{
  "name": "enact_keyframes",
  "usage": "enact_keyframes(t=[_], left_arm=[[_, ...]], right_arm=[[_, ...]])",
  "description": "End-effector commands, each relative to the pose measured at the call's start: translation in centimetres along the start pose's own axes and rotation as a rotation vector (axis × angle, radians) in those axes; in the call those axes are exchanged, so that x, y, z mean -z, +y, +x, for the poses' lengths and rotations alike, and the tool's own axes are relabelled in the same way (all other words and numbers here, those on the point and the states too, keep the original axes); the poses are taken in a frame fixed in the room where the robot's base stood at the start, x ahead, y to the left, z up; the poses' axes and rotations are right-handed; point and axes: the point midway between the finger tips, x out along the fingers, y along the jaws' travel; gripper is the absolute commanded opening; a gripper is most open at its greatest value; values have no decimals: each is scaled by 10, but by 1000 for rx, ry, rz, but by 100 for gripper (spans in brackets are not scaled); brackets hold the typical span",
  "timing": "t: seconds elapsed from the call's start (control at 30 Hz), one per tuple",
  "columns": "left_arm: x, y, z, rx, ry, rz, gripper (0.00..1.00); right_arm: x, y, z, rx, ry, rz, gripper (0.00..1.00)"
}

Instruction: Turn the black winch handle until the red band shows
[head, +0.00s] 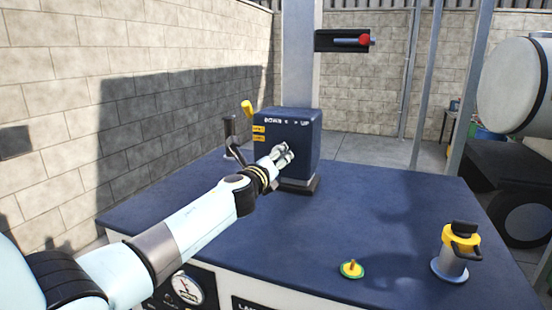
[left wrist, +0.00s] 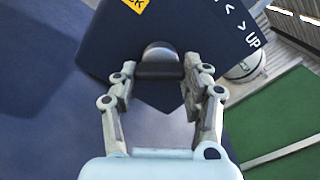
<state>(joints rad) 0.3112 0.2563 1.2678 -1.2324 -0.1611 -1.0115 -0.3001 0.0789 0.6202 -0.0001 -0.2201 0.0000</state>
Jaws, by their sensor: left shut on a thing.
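The blue winch box (head: 300,138) stands on the blue bench top, with DOWN and UP marked on it. My left gripper (head: 285,156) is in front of the box's face. In the left wrist view, its two fingers (left wrist: 163,92) stand on either side of a dark, rounded grip (left wrist: 158,62), which I take to be the black winch handle; the gripper is shut on it. In the head view the fingers hide this grip. A red-tipped rod (head: 364,41) sits in a black bracket on the grey mast. I see no clear red band. My right gripper is not in view.
A black upright grip (head: 230,130) and a yellow lever (head: 247,109) stand left of the box. On the bench top (head: 400,200) are a small yellow-green knob (head: 351,269) and a yellow-black fitting (head: 459,245). The bench's middle right is clear. A block wall is at left.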

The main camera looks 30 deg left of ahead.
Motion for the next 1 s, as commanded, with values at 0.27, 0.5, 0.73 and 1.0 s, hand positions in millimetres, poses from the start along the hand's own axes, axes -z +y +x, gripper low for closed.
enact_keyframes(t=[0.27,0.5,0.73,1.0], left_arm=[[2,2,-1,-2,4,25,15],[3,2,-1,-2,4,24,15],[2,1,-1,-2,3,23,71],[1,1,-1,-1,1,23,71]], right_arm=[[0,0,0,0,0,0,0],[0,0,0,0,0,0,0],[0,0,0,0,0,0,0],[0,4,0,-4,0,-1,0]])
